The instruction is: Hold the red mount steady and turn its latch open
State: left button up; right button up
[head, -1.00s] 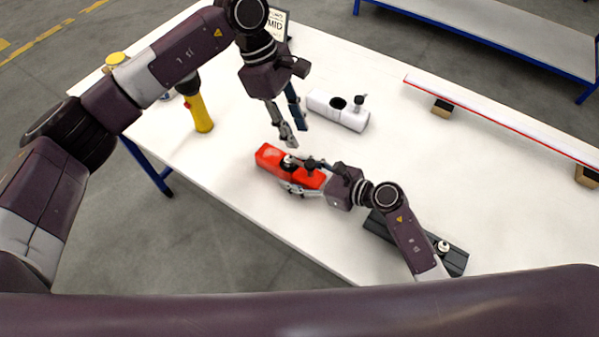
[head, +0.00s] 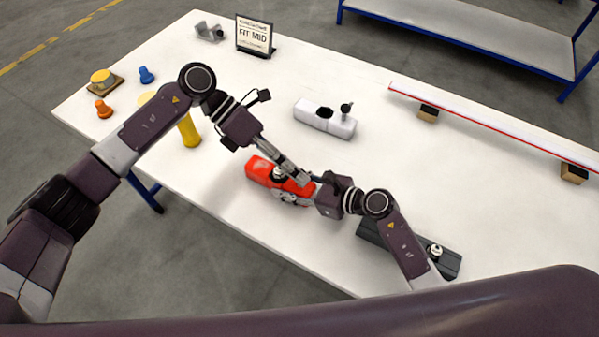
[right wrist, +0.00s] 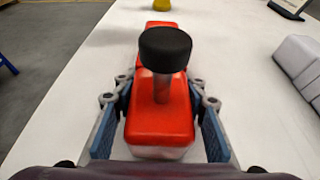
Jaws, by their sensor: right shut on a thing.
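The red mount (head: 259,171) lies on the white table near its front edge, a long red block on a pale base. In the right wrist view the mount (right wrist: 160,124) sits between my right gripper's fingers (right wrist: 163,115), which are shut on its sides. A knob with a black cap (right wrist: 165,48) on a metal post stands upright over the mount; I take it for the latch. In the head view my left gripper (head: 297,175) reaches down over the mount, partly hiding its top. Its finger gap is too small to tell, and it does not show in the right wrist view.
A white mount (head: 319,119) lies behind the red one and a dark grey mount (head: 446,262) to the right, partly behind my right arm. A yellow cylinder (head: 190,131) stands left. A red-edged rail (head: 490,122) rests on blocks at right. The middle right table is clear.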

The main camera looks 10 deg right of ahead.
pick_arm(q)
jog(key=w+a+f+n+t+h, duration=0.1)
jog(key=a+f+n+t+h, duration=0.3)
jog(key=n, duration=1.2)
jog(key=w+a+f+n+t+h, duration=0.1)
jog(key=a+f+n+t+h, duration=0.35)
jog(key=n, duration=1.25)
jog(key=shift+g+h, duration=0.35)
jog(key=d, duration=0.3)
jog(key=w+d+r, duration=0.1)
jog(key=d, duration=0.6)
jog(key=shift+w+d+r, duration=0.2)
jog(key=shift+d+r, duration=0.05)
jog(key=shift+r, duration=0.05)
grip_shut()
